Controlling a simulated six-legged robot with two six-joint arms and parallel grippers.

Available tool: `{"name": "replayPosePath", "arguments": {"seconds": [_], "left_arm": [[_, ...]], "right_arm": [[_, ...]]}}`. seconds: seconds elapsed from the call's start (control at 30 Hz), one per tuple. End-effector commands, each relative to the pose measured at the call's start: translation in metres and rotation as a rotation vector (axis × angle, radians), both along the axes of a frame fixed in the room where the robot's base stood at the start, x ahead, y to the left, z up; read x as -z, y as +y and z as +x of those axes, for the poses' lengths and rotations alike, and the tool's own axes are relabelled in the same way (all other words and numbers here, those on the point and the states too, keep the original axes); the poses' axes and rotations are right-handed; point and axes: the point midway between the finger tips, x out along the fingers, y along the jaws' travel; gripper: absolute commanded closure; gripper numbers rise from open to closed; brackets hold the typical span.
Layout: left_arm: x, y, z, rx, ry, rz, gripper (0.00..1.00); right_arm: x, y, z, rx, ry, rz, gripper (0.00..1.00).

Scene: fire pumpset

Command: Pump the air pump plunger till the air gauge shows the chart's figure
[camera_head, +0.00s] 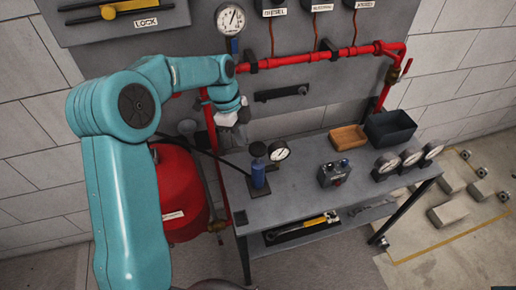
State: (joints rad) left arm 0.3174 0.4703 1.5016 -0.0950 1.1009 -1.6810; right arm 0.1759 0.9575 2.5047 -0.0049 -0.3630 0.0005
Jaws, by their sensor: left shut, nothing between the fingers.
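The air pump is a blue cylinder (258,174) standing upright on a dark base at the left end of the grey bench. Its dark plunger knob (258,149) is on top. A round white-faced gauge (280,151) stands right beside the pump; its reading is too small to make out. My left arm reaches in from the left, and my left gripper (233,138) is shut and empty above and left of the plunger, apart from it. The arm's wrist partly hides the fingers. No chart can be made out. My right gripper is not in view.
Behind the bench runs a red pipe (315,57) with a wall gauge (231,18) above. A red tank (180,190) stands left of the bench. The bench holds a grey box (334,174), a wooden tray (348,138), a dark bin (390,128) and three loose gauges (411,157).

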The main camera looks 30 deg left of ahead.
Motion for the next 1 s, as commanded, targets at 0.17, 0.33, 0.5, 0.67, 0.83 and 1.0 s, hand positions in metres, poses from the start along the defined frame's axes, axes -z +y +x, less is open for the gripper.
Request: {"name": "replayPosePath", "arguments": {"seconds": [0.17, 0.33, 0.5, 0.67, 0.83, 1.0], "left_arm": [[-0.044, 0.012, -0.001, -0.002, -0.008, 0.003, 1.00], [-0.085, 0.023, -0.003, -0.002, -0.007, 0.003, 1.00], [-0.114, 0.031, -0.004, -0.002, -0.006, 0.003, 1.00], [-0.127, 0.034, -0.006, -0.001, -0.004, 0.003, 1.00], [-0.130, 0.035, -0.006, -0.001, -0.003, 0.003, 1.00], [-0.129, 0.035, -0.006, -0.001, -0.003, 0.003, 1.00]], "right_arm": [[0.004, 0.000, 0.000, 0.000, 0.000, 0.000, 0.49], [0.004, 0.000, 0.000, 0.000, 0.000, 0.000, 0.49], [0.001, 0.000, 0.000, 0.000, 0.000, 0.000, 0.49], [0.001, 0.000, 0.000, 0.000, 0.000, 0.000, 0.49], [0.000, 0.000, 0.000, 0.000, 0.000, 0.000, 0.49], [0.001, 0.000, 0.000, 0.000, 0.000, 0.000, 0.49]]}}
